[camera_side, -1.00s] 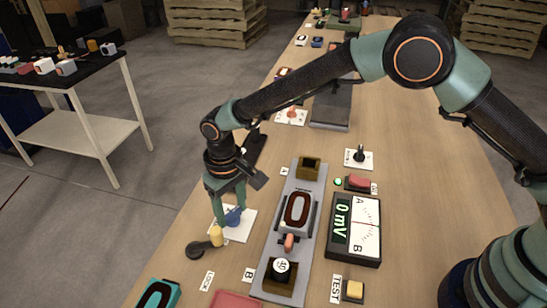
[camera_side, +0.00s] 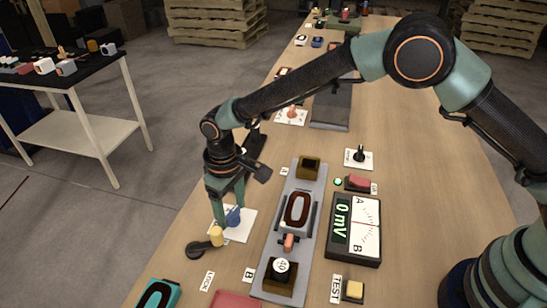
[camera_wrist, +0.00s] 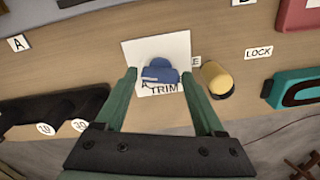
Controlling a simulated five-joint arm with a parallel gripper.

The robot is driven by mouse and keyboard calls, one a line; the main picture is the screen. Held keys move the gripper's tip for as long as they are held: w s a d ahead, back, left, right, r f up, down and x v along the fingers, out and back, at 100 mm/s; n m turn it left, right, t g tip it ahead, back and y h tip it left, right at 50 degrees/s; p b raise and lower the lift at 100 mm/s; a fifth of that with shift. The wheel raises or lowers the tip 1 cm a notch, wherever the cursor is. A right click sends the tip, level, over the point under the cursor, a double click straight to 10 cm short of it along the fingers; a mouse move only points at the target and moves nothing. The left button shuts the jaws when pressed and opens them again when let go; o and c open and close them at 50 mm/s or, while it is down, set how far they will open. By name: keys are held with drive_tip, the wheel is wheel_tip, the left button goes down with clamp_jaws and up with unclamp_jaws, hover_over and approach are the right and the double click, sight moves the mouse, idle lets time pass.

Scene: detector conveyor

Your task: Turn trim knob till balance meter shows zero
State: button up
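The blue trim knob (camera_side: 233,216) stands on a white plate (camera_side: 244,225) on the bench. In the wrist view the knob (camera_wrist: 160,73) is in front of the word TRIM, with a light mark on its top. My gripper (camera_side: 230,212) points down over it. In the wrist view my gripper's (camera_wrist: 159,76) fingers stand apart on either side of the knob, with narrow gaps showing. The balance meter (camera_side: 354,229) shows a green "0 mV" and a white dial marked A and B, with a thin red line near the middle.
A yellow-topped lever (camera_side: 215,238) stands close beside the plate, near the LOCK label (camera_side: 207,281). A grey rail (camera_side: 298,208) with a coil and weights lies to the right. A yellow TEST button (camera_side: 354,288) is below the meter.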

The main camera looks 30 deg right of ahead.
sight(232, 211)
drive_tip(key=shift+o, duration=0.6)
wheel_tip(232, 211, up, 12)
drive_tip(key=shift+d+r, duration=0.1)
idle(0.4)
drive_tip(key=s+d+r+m+t, duration=0.1)
drive_tip(key=d+r, duration=0.4)
drive_tip(key=d, duration=0.3)
drive_tip(key=s+d+r+m+t, duration=0.1)
drive_tip(key=d+r+m, duration=0.1)
drive_tip(key=d+r, duration=0.5)
drive_tip(key=s+d+f+m+t, duration=0.1)
drive_tip(key=s+d+m+t, duration=0.2)
drive_tip(key=s+d, duration=0.9)
drive_tip(key=d, duration=0.3)
drive_tip(key=shift+f+t, duration=0.15)
drive_tip(key=shift+t, duration=0.15)
